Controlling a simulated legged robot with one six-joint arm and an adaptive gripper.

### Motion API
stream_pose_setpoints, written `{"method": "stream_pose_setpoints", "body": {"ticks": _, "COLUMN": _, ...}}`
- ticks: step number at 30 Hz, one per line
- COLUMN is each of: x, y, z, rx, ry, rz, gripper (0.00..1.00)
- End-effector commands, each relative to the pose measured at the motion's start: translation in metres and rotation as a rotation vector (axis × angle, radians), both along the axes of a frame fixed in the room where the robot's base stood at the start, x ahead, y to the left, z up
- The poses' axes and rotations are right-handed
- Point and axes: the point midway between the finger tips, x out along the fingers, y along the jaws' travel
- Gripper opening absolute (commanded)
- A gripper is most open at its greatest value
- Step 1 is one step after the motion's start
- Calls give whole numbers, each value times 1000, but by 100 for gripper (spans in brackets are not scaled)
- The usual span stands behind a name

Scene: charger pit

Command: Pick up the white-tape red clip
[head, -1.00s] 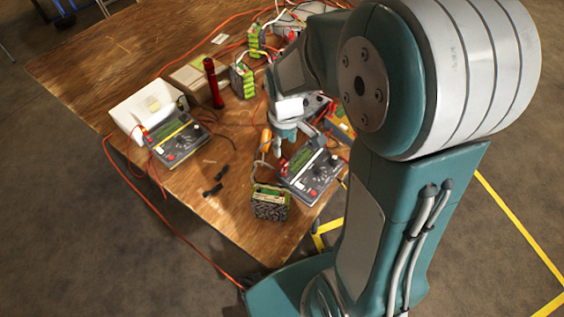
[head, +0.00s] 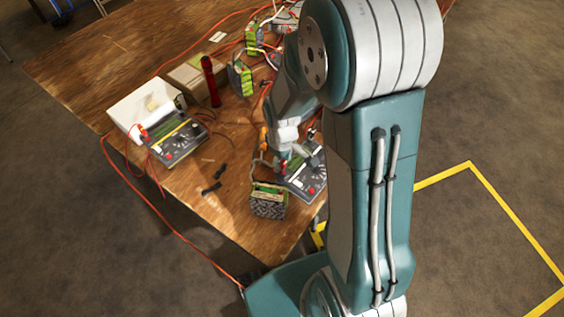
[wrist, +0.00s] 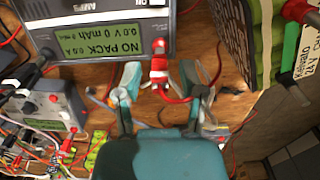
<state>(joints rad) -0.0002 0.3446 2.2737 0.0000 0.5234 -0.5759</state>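A red clip with a white band (wrist: 159,64) shows in the wrist view, at the lower right edge of a grey charger (wrist: 105,17), with a red lead running from it. My gripper (wrist: 161,77) is open, with one finger on each side of this clip. Gaps show between the clip and both fingers, so I see no grip on it. In the head view my gripper (head: 289,149) is low over the near charger (head: 308,183), and I cannot make out the clip there.
A battery pack (head: 268,201) stands beside the near charger; its green side (wrist: 262,45) is close on the right in the wrist view. Another charger (head: 180,139), a white box (head: 138,104) and a red cylinder (head: 211,82) stand farther left. Loose cables cross the table (head: 115,55).

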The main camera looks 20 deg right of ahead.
Motion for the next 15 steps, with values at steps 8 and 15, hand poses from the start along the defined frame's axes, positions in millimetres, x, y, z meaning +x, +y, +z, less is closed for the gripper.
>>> {"method": "stream_pose_setpoints", "body": {"ticks": 8, "x": 0, "y": 0, "z": 0, "rx": 0, "ry": 0, "rz": 0, "gripper": 0}}
{"method": "stream_pose_setpoints", "body": {"ticks": 15, "x": 0, "y": 0, "z": 2, "rx": 0, "ry": -1, "rz": 0, "gripper": 0}}
